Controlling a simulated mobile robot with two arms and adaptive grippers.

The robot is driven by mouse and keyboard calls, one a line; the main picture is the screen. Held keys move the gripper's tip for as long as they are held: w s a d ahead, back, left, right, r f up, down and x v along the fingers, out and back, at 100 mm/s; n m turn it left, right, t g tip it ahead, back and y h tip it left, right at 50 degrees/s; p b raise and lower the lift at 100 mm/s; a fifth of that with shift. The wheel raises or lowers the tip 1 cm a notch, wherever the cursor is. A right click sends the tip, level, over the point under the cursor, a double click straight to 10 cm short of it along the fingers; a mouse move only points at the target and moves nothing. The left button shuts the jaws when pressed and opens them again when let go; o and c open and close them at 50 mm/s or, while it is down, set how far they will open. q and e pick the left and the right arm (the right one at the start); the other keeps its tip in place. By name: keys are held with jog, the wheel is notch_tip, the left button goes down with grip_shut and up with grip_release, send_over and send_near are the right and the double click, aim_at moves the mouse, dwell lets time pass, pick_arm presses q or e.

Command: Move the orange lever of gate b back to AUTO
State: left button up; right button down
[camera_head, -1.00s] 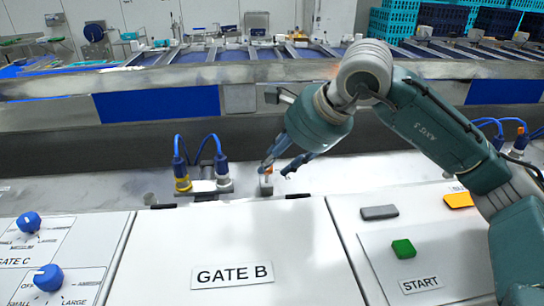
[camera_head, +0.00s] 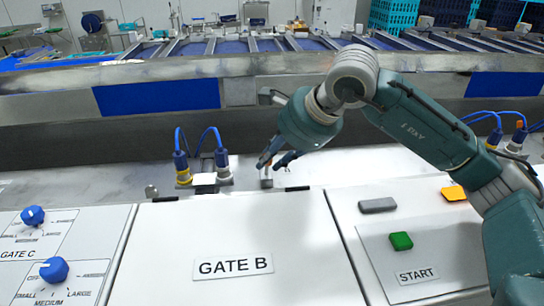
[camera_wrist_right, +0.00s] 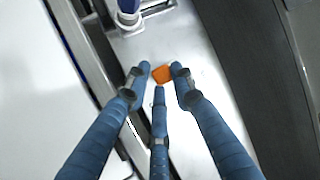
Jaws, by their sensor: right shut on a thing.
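The orange lever (camera_wrist_right: 162,74) shows between my fingertips in the right wrist view, on a pale metal surface. In the head view my fingers largely hide it, and a small grey part (camera_head: 266,182) shows beneath them. My right gripper (camera_head: 277,162) is shut on the lever, with two fingers on either side and one below in the wrist view (camera_wrist_right: 160,77). The white panel labelled GATE B (camera_head: 233,266) lies in front of it. I cannot read any AUTO mark or tell the lever's exact position. My left gripper is not in view.
Blue-capped connectors with cables (camera_head: 221,162) stand just left of my right gripper. The Gate C panel has blue knobs (camera_head: 54,269). On the right panel are a green START button (camera_head: 401,241), a grey block (camera_head: 377,205) and a yellow button (camera_head: 453,193).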

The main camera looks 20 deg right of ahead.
jog(key=shift+w+d+r+g+p, duration=0.1)
jog(key=shift+w+r+g+p, duration=0.45)
jog(key=shift+w+p, duration=0.1)
jog(key=shift+w+d+r+m+g+p, duration=0.2)
jog(key=shift+w+m+g+p, duration=0.15)
jog(key=shift+w+g, duration=0.25)
jog(key=shift+w+d+m+g+y, duration=0.2)
jog(key=shift+w+g+y, duration=0.1)
jog(key=shift+w+g, duration=0.7)
jog(key=shift+w+d+m+g+y, duration=0.15)
jog(key=shift+w+g+y, duration=0.15)
jog(key=shift+w+g, duration=0.6)
